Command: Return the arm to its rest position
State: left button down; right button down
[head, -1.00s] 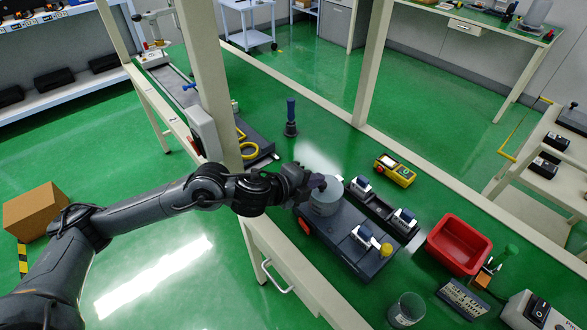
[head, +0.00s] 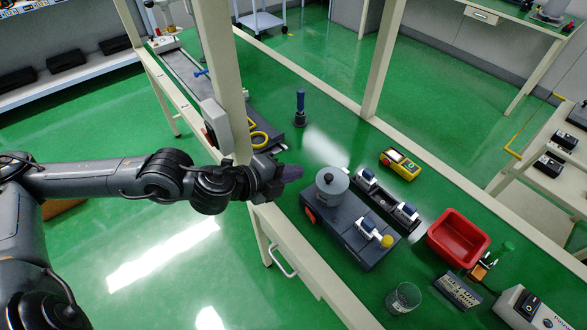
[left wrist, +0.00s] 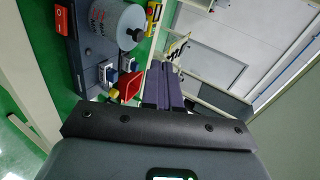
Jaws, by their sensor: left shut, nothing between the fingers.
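My left arm comes in from the left in the head view. Its gripper (head: 290,173) is shut and empty, in front of the frame post and to the left of the grey cylinder (head: 332,186). The fingers also show shut in the left wrist view (left wrist: 163,88). The cylinder stands on a dark grey device (head: 345,230) with a red switch, apart from the gripper; it shows in the left wrist view too (left wrist: 112,25). My right gripper is not in view.
On the green bench are a red bin (head: 458,238), a yellow meter (head: 399,163), a glass beaker (head: 404,298) and a blue-handled tool (head: 300,107). The pale frame post (head: 222,75) stands close to my left gripper. Open floor lies below my left arm.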

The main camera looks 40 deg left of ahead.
pick_arm(q)
jog(key=shift+s+f, duration=0.1)
jog(key=shift+s, duration=0.15)
jog(key=s+d+f+n+g+h, duration=0.1)
jog(key=s+d+f+n, duration=0.3)
jog(key=d+f, duration=0.15)
jog(key=s+d+f+n+g, duration=0.1)
jog(key=s+d+f+n, duration=0.2)
jog(key=d+f+n, duration=0.3)
jog(key=s+a+f+n+g+y+p, duration=0.1)
jog(key=s+a+f+n+g+y, duration=0.35)
jog(key=s+f+n+g, duration=0.5)
notch_tip(320, 180, up, 37)
jog(key=s+m+t+p, duration=0.2)
jog(key=s+p, duration=0.1)
jog(key=p, duration=3.5)
jog(key=shift+a+r+h, duration=0.2)
jog(key=shift+h, duration=0.15)
jog(key=shift+t, duration=0.25)
